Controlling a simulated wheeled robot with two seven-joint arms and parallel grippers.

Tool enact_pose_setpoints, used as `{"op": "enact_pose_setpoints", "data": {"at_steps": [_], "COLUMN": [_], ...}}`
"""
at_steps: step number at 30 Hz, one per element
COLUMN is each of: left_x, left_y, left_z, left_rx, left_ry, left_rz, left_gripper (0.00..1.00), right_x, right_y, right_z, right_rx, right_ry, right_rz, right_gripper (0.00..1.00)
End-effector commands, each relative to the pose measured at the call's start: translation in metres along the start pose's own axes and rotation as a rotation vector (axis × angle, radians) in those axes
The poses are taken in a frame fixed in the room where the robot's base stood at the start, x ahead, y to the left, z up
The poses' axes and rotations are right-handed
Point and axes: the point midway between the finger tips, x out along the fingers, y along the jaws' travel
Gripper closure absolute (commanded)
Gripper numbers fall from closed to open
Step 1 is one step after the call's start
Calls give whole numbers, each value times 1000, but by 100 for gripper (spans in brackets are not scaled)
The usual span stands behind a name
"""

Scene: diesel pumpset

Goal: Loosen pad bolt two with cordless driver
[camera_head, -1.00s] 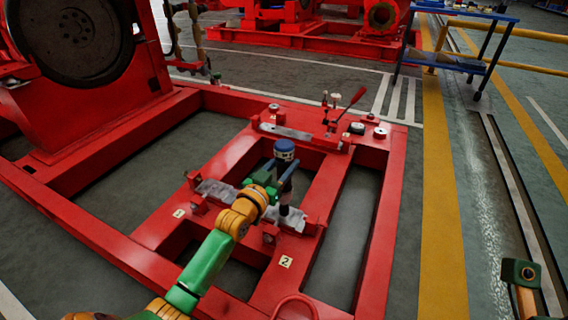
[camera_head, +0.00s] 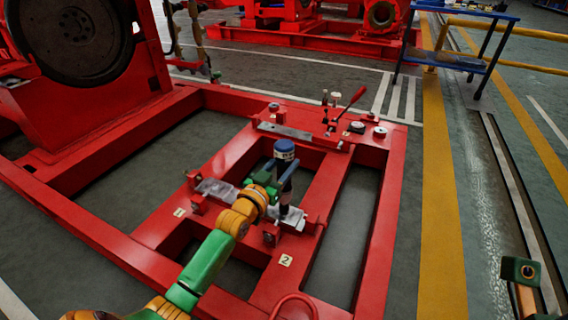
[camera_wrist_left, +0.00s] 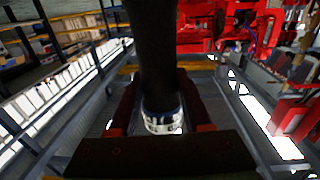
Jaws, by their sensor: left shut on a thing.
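The cordless driver (camera_head: 284,152) has a blue cap and a dark, slim body, and it stands nearly upright. My left gripper (camera_head: 273,184) is shut around its body. In the left wrist view the dark driver body (camera_wrist_left: 158,60) runs down between the fingers to a silver ring. The driver's lower end is over or on a grey pad plate (camera_head: 294,222) on the red frame. I cannot tell whether it touches a bolt. A "2" label (camera_head: 286,260) sits on the frame in front of that plate. The bolt under the driver is hidden.
The red base frame (camera_head: 392,190) has open gaps between its beams. A "1" label (camera_head: 179,212) is on the left beam. A red-handled lever (camera_head: 345,105) and small round parts stand on the far beam. A blue table (camera_head: 470,12) is at the back right.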

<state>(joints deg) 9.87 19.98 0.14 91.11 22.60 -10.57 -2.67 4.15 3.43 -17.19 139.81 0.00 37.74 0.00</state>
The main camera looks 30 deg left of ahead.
Motion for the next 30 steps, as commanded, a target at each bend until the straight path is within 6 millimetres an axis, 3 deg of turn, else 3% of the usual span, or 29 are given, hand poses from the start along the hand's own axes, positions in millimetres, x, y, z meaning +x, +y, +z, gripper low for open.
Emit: {"op": "enact_pose_setpoints", "data": {"at_steps": [30], "left_x": [0], "left_y": [0], "left_z": [6], "left_rx": [3], "left_ry": [-6], "left_rz": [-1], "left_gripper": [100], "right_x": [-1], "right_y": [0], "right_z": [0], "right_rx": [0], "right_ry": [0], "right_rz": [0], "right_gripper": [29]}}
